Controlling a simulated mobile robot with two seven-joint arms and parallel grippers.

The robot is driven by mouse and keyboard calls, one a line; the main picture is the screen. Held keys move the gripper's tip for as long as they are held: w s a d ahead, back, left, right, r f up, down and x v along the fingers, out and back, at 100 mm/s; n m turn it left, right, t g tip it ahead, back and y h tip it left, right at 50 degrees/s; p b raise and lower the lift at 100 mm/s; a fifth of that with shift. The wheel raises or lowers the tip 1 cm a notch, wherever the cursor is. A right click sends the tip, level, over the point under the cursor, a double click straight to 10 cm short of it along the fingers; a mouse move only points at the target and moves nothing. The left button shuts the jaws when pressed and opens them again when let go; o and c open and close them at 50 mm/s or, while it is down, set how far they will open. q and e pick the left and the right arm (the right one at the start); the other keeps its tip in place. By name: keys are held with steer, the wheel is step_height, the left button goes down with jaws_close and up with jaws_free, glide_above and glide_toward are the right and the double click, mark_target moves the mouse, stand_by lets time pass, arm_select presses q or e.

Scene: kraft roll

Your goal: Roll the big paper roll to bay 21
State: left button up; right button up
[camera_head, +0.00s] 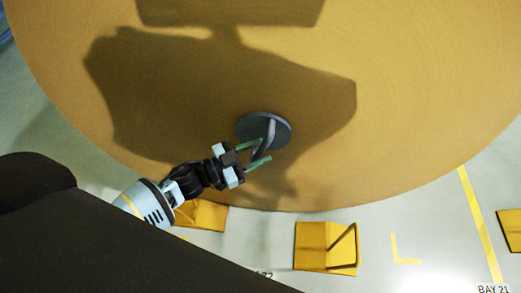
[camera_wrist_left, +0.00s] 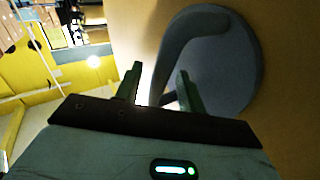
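The big paper roll (camera_head: 400,110) is brown and fills most of the head view, its flat round end facing me. A grey round hub with a curved handle (camera_head: 264,128) sits on that end. It also shows large in the left wrist view (camera_wrist_left: 235,70). My left gripper (camera_head: 262,153) is open at the lower edge of the hub. Its two green fingers stand apart, with part of the handle behind or between them; I cannot tell if they touch it. The "BAY 21" floor label (camera_head: 493,288) is at the bottom right. My right gripper is not in view.
A yellow wedge chock (camera_head: 326,248) stands on the floor below the roll. Another (camera_head: 208,214) is partly behind my left arm, and a third (camera_head: 511,230) is at the right edge. Yellow floor lines (camera_head: 480,222) mark the pale floor.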

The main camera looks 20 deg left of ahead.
arm_select(q)
steer(key=shift+w+d, duration=0.4)
steer(key=shift+w, duration=0.05)
jaws_close()
stand_by(1.2)
